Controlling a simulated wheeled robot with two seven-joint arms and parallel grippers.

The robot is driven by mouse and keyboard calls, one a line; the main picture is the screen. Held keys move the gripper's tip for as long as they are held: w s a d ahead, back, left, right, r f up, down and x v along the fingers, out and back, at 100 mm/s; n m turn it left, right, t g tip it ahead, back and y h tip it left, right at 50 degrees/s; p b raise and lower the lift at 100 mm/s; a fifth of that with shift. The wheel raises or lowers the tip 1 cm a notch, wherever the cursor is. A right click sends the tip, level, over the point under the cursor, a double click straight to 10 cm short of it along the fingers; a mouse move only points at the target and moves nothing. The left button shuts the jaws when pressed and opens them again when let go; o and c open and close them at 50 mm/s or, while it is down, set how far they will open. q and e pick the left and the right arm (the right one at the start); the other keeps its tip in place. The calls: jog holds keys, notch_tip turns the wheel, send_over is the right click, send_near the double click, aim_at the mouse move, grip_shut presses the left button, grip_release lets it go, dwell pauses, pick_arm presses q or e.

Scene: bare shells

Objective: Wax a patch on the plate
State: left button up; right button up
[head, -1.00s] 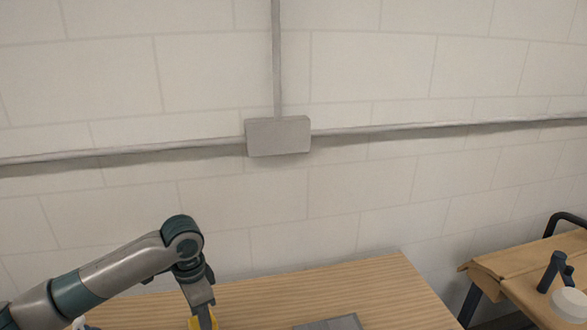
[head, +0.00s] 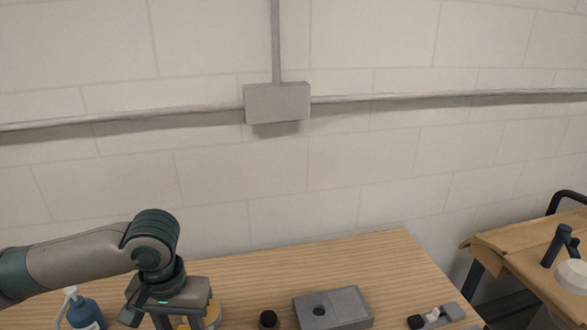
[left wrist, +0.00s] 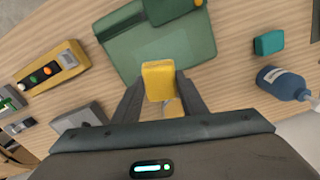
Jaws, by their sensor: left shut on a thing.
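My left gripper (head: 186,320) is above the wooden table in the head view. Its fingers also show in the left wrist view (left wrist: 158,92), shut on a yellow block (left wrist: 158,78). Another yellow thing (left wrist: 175,107) shows partly below the block, between the fingers; I cannot tell what it is. A flat green panel (left wrist: 145,48), perhaps the plate, lies on the table beyond the fingertips in the left wrist view. A darker green piece (left wrist: 178,10) with a yellow spot covers part of its top edge. I cannot tell whether the block touches the panel. My right gripper is not in view.
A blue pump bottle (head: 84,312) stands left of my gripper. A grey box with a hole (head: 345,306) and a small black knob (head: 268,318) are to the right. A yellow button box (left wrist: 50,72) and teal block (left wrist: 268,43) flank the panel. A wall (head: 240,180) is behind.

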pick_arm(q)
jog(key=shift+s, duration=0.2)
jog(key=shift+s+f, duration=0.25)
jog(key=shift+f, duration=0.45)
jog(key=shift+s+f, duration=0.3)
jog(key=shift+f, duration=0.45)
jog(key=shift+s+f, duration=0.25)
jog(key=shift+f, duration=0.45)
